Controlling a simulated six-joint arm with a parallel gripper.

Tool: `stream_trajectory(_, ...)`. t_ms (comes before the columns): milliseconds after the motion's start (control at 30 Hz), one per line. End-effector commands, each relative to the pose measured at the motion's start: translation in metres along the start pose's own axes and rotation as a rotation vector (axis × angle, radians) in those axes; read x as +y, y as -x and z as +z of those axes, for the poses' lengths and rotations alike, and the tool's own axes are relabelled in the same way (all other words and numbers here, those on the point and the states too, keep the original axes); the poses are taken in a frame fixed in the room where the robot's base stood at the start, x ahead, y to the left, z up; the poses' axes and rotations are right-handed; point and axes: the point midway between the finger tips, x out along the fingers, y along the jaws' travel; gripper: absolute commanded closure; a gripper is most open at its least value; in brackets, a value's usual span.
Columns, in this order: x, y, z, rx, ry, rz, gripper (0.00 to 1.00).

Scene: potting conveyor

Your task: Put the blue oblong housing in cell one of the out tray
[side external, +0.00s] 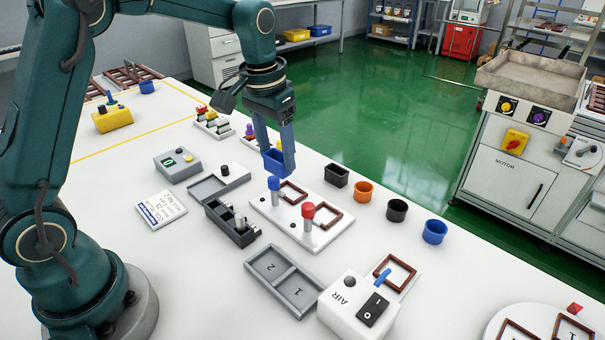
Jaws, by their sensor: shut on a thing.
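My gripper (273,143) is shut on the blue oblong housing (274,163). It holds the housing in the air above the far left part of a white plate with posts. The fingers hide part of the housing's upper side. The out tray (284,283) is a grey tray with two cells marked 1 and 2, lying on the white table nearer the camera. Both cells look empty. The cell marked 1 is on the right, nearer the AIR box. My gripper is up and behind the tray, well apart from it.
The white plate (318,238) carries a blue-topped post (274,196), a red-topped post (307,221) and two brown frames. A black housing (337,175) and several round cups stand right. The AIR box (358,308) sits beside the tray.

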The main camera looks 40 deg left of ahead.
Motion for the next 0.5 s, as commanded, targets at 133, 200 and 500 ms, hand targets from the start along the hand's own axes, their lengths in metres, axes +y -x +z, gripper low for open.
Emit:
stream_trajectory(133, 0.012, 0.009, 0.035, 0.003, -0.002, 0.000, 0.91)
stream_trajectory(200, 0.017, 0.012, 0.051, 0.004, -0.008, 0.001, 0.91)
stream_trajectory(500, 0.030, 0.025, 0.096, 0.006, -0.045, 0.005, 0.91)
